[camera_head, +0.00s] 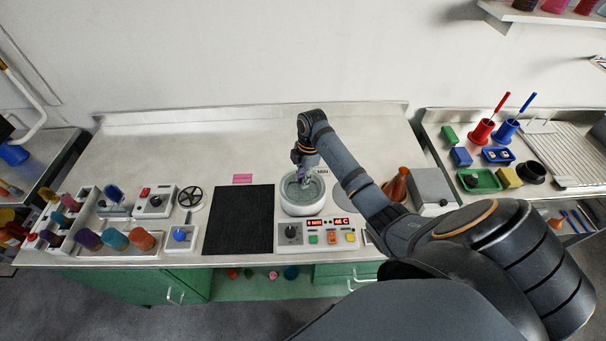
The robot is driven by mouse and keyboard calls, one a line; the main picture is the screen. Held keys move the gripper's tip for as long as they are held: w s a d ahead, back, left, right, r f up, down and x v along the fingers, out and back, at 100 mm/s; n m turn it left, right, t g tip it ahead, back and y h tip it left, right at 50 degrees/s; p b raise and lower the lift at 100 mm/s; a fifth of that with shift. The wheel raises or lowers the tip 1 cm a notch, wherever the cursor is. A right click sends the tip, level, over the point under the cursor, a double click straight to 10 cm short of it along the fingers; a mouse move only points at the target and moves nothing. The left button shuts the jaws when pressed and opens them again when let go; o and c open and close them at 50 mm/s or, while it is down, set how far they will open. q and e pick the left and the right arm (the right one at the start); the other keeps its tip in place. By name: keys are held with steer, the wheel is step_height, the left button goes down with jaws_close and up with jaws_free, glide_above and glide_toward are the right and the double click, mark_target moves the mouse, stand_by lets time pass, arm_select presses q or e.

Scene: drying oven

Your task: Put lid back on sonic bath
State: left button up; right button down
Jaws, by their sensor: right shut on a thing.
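The sonic bath (301,209) is a white round tub behind a control panel with red digits, at the middle of the bench. My right gripper (303,181) points down over the middle of the bath, shut on what looks like the lid's handle. A grey-green round surface, apparently the lid (292,194), shows within the bath's rim. I cannot tell whether it rests on the rim or hangs just above it. My forearm crosses to the right of the bath and hides part of the bench. My left gripper is not in view.
A black mat (240,219) lies left of the bath. An orange-brown flask (397,185) and a grey box (431,187) stand right of my forearm. A rack of coloured caps (115,239) is at the left. The back left of the bench is clear.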

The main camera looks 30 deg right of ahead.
steer(key=shift+p, duration=0.35)
stand_by(0.4)
stand_by(0.3)
steer(key=c, duration=0.6)
jaws_free()
step_height(320, 180, up, 5)
steer(key=p, duration=0.5)
steer(key=shift+r+p, duration=0.75)
steer(key=shift+r, duration=0.2)
steer(key=shift+c, duration=0.3)
